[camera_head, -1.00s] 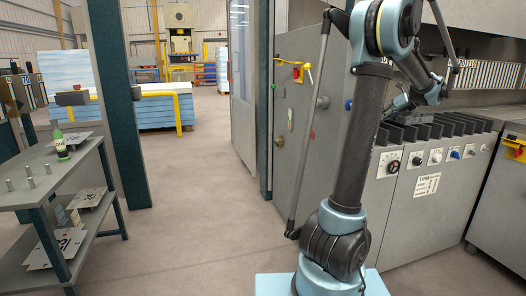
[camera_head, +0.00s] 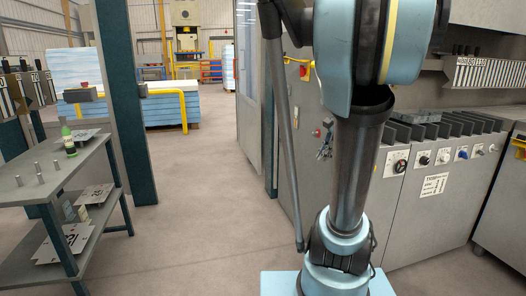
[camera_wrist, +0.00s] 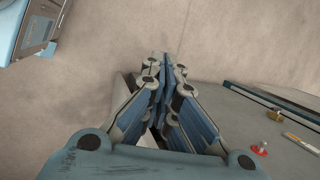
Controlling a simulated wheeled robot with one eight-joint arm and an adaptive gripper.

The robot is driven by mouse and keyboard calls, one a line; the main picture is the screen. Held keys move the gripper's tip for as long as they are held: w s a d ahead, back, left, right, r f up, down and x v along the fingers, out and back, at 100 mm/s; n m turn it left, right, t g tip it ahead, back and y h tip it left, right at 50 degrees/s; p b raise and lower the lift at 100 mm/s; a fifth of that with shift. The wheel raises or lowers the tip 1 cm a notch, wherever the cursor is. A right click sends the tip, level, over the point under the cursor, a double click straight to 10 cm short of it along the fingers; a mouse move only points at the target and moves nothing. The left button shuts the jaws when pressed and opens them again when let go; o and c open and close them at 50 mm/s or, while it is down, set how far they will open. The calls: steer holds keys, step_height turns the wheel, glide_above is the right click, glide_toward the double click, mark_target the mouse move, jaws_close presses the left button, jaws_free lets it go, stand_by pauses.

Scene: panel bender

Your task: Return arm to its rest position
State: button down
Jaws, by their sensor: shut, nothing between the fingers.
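My arm stands in the centre of the head view, its light blue upper joint large and close to the camera.
The bender's front panel (camera_head: 440,190) with knobs stands to the right. A grey shelf cart (camera_head: 30,190) with a green bottle (camera_head: 68,140) and metal plates stands at left. The floor (camera_head: 190,235) between is clear. In the wrist view a red button (camera_wrist: 260,149) sits on the panel.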

steer(key=s+a+f+n+h, duration=0.3)
steer(key=s+f+n+h, duration=0.1)
steer(key=s+f+n, duration=1)
steer(key=shift+s+a+f+n, duration=0.2)
steer(key=shift+s+f+n, duration=0.1)
steer(key=shift+s, duration=0.95)
steer(key=shift+w+f, duration=0.15)
steer(key=shift+w, duration=0.3)
